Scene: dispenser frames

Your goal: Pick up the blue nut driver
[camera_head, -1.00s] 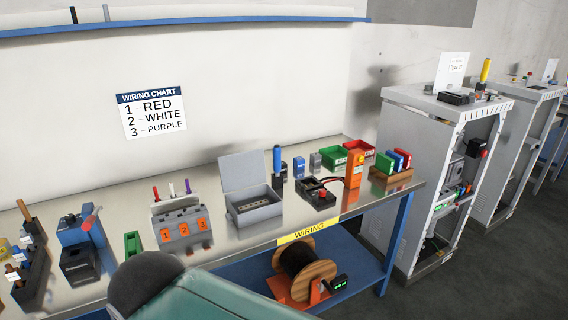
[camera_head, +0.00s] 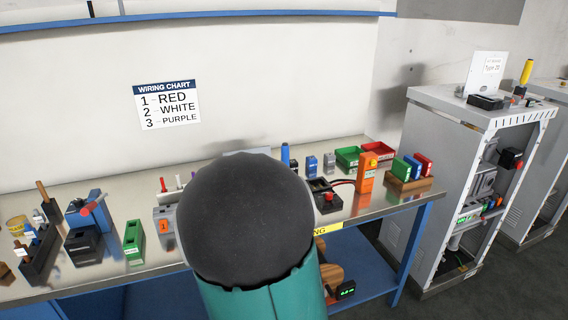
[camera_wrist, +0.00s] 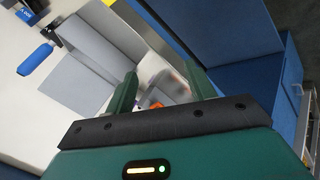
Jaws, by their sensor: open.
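The blue nut driver stands upright on the bench, and its blue handle (camera_head: 285,154) shows just right of my arm in the head view. Its lower part is mostly hidden there by my arm. The handle lies outside the fingers, off to the left. In the head view my arm hides the gripper.
A grey cabinet (camera_head: 450,190) stands at right with a yellow-handled tool (camera_head: 526,72) on top.

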